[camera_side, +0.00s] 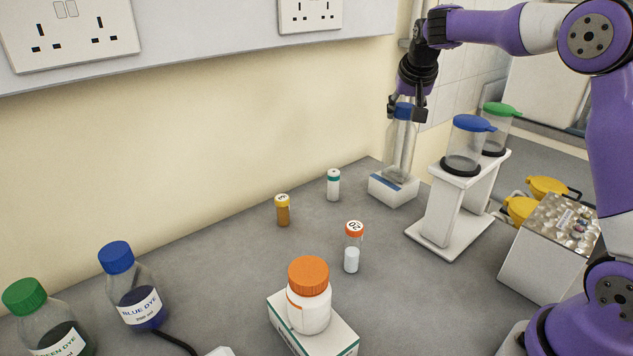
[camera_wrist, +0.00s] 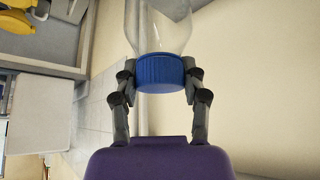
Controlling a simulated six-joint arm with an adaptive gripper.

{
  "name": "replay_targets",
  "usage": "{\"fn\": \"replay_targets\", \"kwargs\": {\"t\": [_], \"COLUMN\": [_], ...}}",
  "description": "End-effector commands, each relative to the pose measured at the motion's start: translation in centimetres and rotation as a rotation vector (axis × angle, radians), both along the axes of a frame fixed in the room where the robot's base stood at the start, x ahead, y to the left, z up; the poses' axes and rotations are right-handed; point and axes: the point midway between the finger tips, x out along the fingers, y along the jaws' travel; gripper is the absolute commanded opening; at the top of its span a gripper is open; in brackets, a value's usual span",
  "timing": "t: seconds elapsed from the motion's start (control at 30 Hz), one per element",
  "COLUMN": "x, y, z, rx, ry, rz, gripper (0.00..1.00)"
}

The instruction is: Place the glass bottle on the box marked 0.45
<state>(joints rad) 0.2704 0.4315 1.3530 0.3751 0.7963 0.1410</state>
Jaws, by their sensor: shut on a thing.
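My gripper (camera_side: 405,109) is shut on the blue cap of a clear glass bottle (camera_side: 400,150) at the back of the bench. The bottle hangs upright below the fingers. In the wrist view the gripper (camera_wrist: 160,76) has a finger on each side of the blue cap, and the clear bottle (camera_wrist: 163,28) extends beyond it. The bottle's base overlaps a small white box (camera_side: 392,192) with a blue stripe. I cannot tell whether the base touches the box top. No 0.45 marking is legible on this box or elsewhere.
A white stand (camera_side: 458,200) with blue- and green-lidded jars is close right of the box. Small vials (camera_side: 333,186) (camera_side: 283,210) (camera_side: 352,258) stand to the left and front. An orange-capped bottle (camera_side: 309,300) sits on another box. Dye bottles (camera_side: 133,290) stand at left.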

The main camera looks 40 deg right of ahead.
Motion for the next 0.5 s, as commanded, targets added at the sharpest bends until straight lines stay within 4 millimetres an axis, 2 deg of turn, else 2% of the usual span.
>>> {"fn": "replay_targets", "kwargs": {"t": [0.2,0.23,0.27,0.3,0.5], "x": [0.01,0.00,0.00,0.01,0.00], "y": [-0.02,-0.01,-0.01,-0.02,-0.01], "z": [-0.24,-0.34,-0.31,-0.30,-0.28], "rx": [-0.001,-0.001,-0.001,-0.001,-0.001], "ry": [-0.001,0.001,0.001,0.001,0.001], "rz": [0.000,0.000,-0.001,-0.001,-0.001], "gripper": [0.00,0.55,0.70,0.79,0.79]}}
